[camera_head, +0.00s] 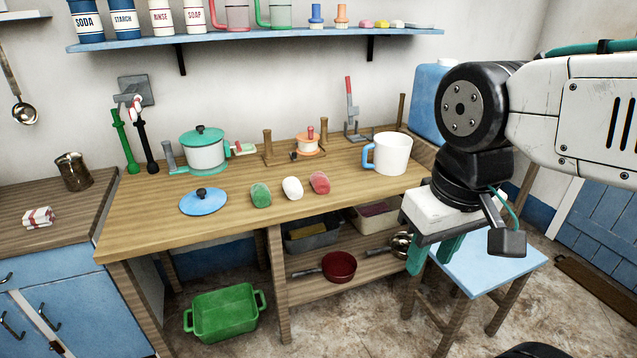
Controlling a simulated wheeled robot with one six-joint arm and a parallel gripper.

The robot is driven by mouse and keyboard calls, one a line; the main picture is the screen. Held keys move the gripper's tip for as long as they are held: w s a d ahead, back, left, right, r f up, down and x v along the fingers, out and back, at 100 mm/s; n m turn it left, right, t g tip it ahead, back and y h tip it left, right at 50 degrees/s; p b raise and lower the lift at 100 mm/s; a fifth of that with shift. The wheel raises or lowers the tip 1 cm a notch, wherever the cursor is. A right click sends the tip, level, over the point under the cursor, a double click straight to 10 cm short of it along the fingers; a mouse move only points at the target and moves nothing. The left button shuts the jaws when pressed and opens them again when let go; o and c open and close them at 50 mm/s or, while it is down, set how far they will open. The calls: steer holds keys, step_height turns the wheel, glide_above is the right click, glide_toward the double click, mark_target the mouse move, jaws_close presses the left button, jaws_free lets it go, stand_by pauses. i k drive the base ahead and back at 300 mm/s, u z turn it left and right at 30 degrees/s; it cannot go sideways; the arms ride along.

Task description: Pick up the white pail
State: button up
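The white pail (393,155), a mug-shaped vessel with a blue handle on its left side, stands upright at the right end of the wooden worktop (225,228). The pail's inside is mostly hidden from this angle.
A blue jug (428,85) stands behind the pail. A blue stool (490,262) is below my gripper. A blue lid (203,202), several coloured soap-like blocks (292,188) and a green-lidded pot (203,155) are to the left. The worktop's front right is clear.

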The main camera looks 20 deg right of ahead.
mark_target(391, 150)
steer(key=z, duration=0.5)
steer(key=k, duration=0.6)
steer(key=u, duration=0.2)
steer(key=i, duration=0.6)
steer(key=u, duration=0.9)
steer(key=i, duration=0.65)
steer(key=z, duration=0.55)
steer(key=i, duration=0.75)
steer(key=z, duration=0.65)
